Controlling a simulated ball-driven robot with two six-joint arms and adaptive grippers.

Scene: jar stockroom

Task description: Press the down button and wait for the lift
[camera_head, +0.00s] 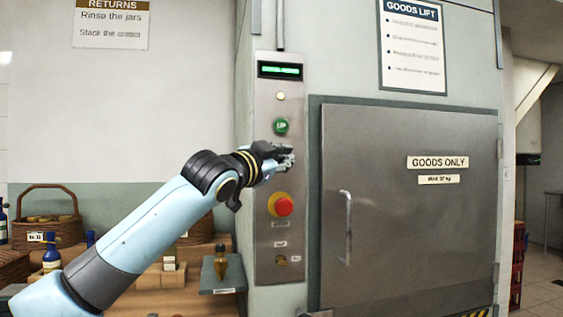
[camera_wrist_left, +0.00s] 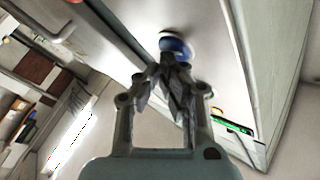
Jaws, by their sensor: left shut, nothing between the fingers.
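The lift's control panel (camera_head: 279,230) stands left of the shut metal goods lift door (camera_head: 375,240). My left gripper (camera_head: 288,158) is shut and empty in front of the panel, between the green UP button (camera_head: 281,126) and the red stop button (camera_head: 283,206). It hides that part of the panel in the head view. In the left wrist view a blue round button (camera_wrist_left: 176,46) shows just beyond the tips of my left gripper (camera_wrist_left: 170,62). I cannot tell whether the tips touch it. The display (camera_head: 280,70) is lit green, its text unreadable. My right gripper is out of view.
The door has an upright handle (camera_head: 346,228) and a GOODS ONLY sign. A small shelf (camera_head: 222,277) with an amber bottle (camera_head: 221,262) juts out left of the panel. A wicker basket (camera_head: 48,232) and blue bottles stand at the left. A notice (camera_head: 412,46) hangs above the door.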

